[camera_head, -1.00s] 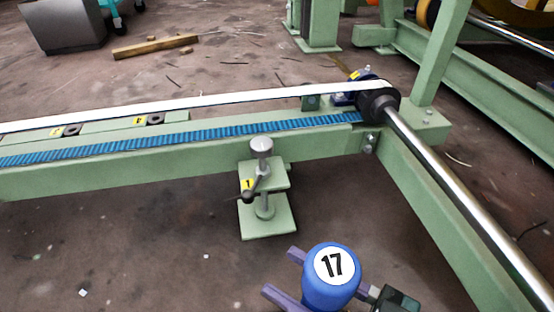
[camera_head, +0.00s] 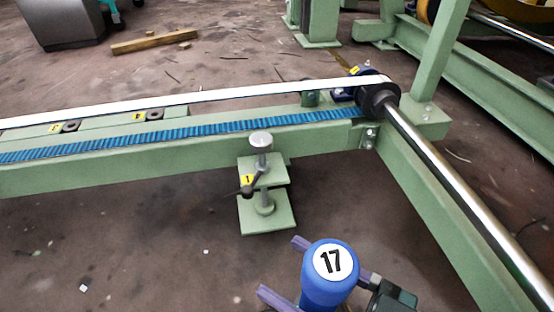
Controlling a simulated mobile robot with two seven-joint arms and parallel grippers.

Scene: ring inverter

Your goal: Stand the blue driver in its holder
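The blue driver (camera_head: 328,286) stands about upright at the bottom of the head view, its rounded top with a white "17" label facing me. Its lower part is cut off by the frame edge. I see no holder; what lies under the driver is out of view. My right gripper (camera_head: 280,270) has its two purple fingers on either side of the driver, one behind it and one on the near side. The fingers are spread wider than the handle and look open around it. My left gripper is not in view.
A green frame beam (camera_head: 200,165) with a blue toothed belt (camera_head: 200,137) runs across behind the driver. A green clamp (camera_head: 266,212) with a grey knob stands before it. A metal shaft (camera_head: 450,185) and green rail run down the right.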

